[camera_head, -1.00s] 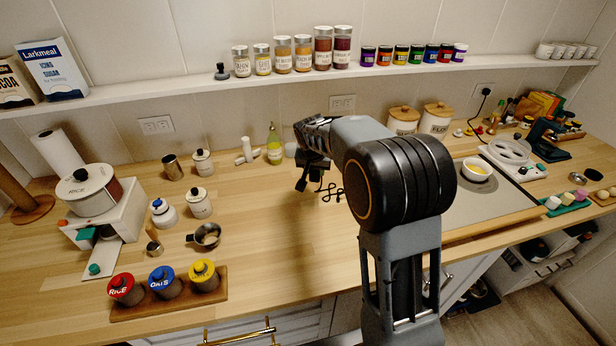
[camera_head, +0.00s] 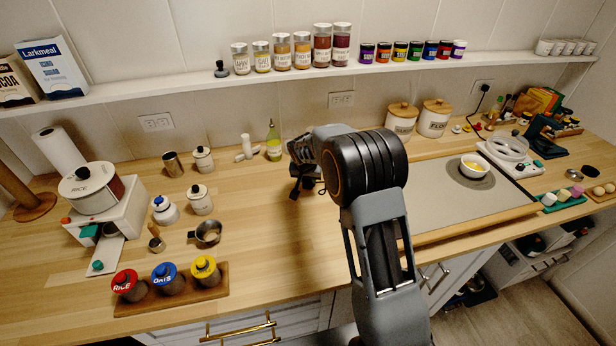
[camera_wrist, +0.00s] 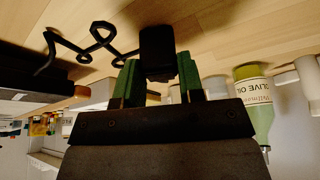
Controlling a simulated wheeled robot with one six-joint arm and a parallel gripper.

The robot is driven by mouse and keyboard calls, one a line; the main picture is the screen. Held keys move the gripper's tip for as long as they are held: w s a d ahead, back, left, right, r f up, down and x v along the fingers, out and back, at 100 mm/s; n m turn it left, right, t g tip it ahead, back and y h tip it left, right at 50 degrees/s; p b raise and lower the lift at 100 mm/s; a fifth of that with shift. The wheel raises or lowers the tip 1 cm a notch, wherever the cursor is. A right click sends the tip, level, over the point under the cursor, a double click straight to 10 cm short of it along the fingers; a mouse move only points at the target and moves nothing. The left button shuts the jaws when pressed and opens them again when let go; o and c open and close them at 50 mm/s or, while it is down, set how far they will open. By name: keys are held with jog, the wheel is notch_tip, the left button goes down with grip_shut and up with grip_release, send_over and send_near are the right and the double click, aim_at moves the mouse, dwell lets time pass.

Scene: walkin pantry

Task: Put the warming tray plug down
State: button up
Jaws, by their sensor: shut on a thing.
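The black warming tray plug (camera_wrist: 157,50) is between the green-padded fingers of my gripper (camera_wrist: 157,80) in the wrist view. The gripper is shut on it. The black cord (camera_wrist: 98,40) loops away to the left in that view. In the head view, my gripper (camera_head: 304,186) is low over the wooden counter near the wall, right of the green oil bottle. My arm hides the cord there. I cannot tell whether the plug touches the counter. A flat grey warming tray (camera_head: 425,200) with a white bowl (camera_head: 474,167) lies to the right.
The oil bottle (camera_head: 273,143) stands close by and also shows in the wrist view (camera_wrist: 252,105). A wall outlet (camera_head: 341,99) is behind the gripper. Two canisters (camera_head: 401,122) stand at the right. The counter (camera_head: 265,230) in front is clear.

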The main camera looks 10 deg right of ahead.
jog(key=shift+f, duration=0.1)
jog(key=o, duration=0.5)
jog(key=shift+c, duration=0.2)
jog(key=o, duration=0.5)
jog(key=shift+c, duration=0.2)
jog(key=shift+r, duration=0.25)
jog(key=b+v, duration=0.1)
jog(key=v, duration=1)
jog(key=s+d+r+n+y, duration=0.1)
jog(key=s+n, duration=0.3)
jog(key=s, duration=2.3)
jog(key=shift+d+r+n+y, duration=0.3)
jog(key=shift+d+r+y, duration=0.1)
jog(key=shift+d+r, duration=0.1)
